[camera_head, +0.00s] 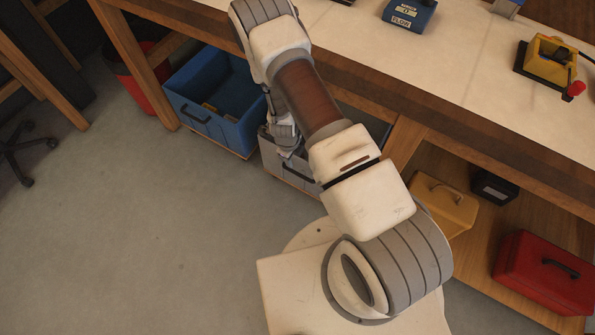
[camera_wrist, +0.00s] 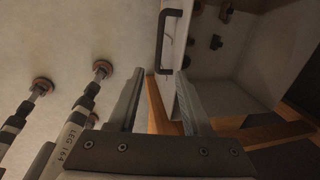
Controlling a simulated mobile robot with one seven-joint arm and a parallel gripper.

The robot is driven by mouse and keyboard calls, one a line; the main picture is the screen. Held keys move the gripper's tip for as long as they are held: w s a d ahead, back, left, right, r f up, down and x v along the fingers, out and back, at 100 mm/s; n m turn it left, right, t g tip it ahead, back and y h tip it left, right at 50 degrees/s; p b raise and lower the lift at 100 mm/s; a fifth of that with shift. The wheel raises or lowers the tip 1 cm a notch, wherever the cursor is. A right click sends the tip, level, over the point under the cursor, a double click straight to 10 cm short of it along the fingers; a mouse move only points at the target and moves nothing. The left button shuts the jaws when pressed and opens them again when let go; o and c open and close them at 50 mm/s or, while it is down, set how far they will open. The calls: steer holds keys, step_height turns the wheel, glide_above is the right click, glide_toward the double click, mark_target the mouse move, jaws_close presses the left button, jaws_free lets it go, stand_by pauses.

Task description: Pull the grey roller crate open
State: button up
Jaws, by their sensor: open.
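The grey roller crate (camera_head: 270,154) stands under the workbench, partly covered by my arm in the head view. Its front wall (camera_wrist: 177,50) runs up and down in the wrist view, with a dark bar handle (camera_wrist: 163,42) on its outer face. My gripper (camera_head: 288,150) is at the crate's front in the head view. In the wrist view my gripper (camera_wrist: 160,76) is open, its fingers apart on either side of the handle's near end. I cannot tell whether either finger touches the handle or the wall.
A blue crate (camera_head: 188,125) stands just left of the grey one, and a red bin (camera_head: 142,85) further left. A yellow case (camera_head: 440,205) and a red toolbox (camera_head: 540,280) sit on the lower shelf at right. The floor (camera_head: 130,250) in front is clear.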

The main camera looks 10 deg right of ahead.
mark_target(298, 173)
steer(key=f+b, duration=0.1)
steer(key=f, duration=0.4)
steer(key=w+d+f+b, duration=0.1)
steer(key=f, duration=0.4)
steer(key=w+d+f+b, duration=0.1)
steer(key=f, duration=0.4)
steer(key=shift+f+b, duration=0.2)
steer(key=shift+b, duration=0.1)
jaws_close()
stand_by(0.6)
